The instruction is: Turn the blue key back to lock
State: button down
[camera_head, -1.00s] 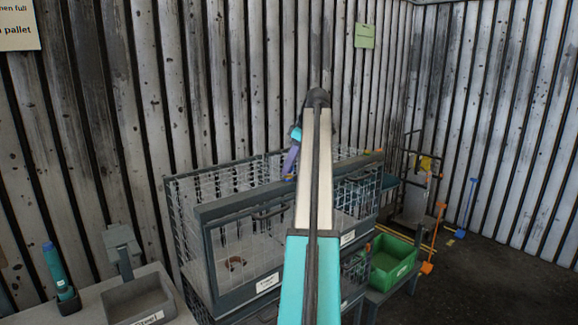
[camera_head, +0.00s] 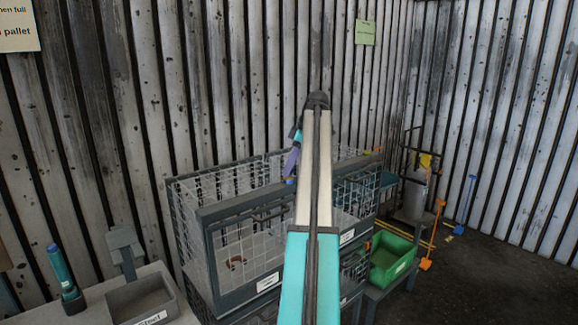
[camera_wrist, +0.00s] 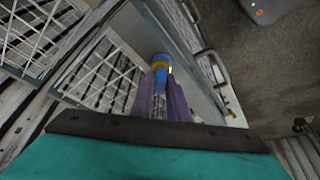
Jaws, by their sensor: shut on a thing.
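The blue key (camera_wrist: 160,62) shows in the wrist view as a small blue piece with a yellow-orange band, at the top edge of a grey cage frame. My gripper (camera_wrist: 160,88) has its purple fingers shut on it, one on each side. The fingers hide the key's lower part, and its turn angle cannot be told. In the head view my gripper (camera_head: 290,170) hangs over the front top rail of the wire cage (camera_head: 240,206); the key is too small to make out clearly there, and my arm covers part of the cage.
A green bin (camera_head: 390,258) stands right of the cage. A grey tray (camera_head: 140,300) and a teal handheld tool (camera_head: 60,268) sit on the bench at left. Orange (camera_head: 431,236) and blue (camera_head: 467,204) long-handled tools stand at the right wall. Floor at right is clear.

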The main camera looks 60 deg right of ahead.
jog(key=shift+n+p, duration=0.5)
jog(key=shift+p, duration=0.55)
jog(key=c, duration=1.6)
grip_release()
jog(key=shift+y, duration=0.3)
jog(key=shift+f+m+b, duration=0.15)
jog(key=shift+m+b, duration=0.15)
jog(key=shift+b, duration=0.55)
jog(key=m+h+b, duration=0.1)
jog(key=b, duration=0.2)
jog(key=shift+m+b, duration=0.3)
jog(key=shift+m, duration=0.1)
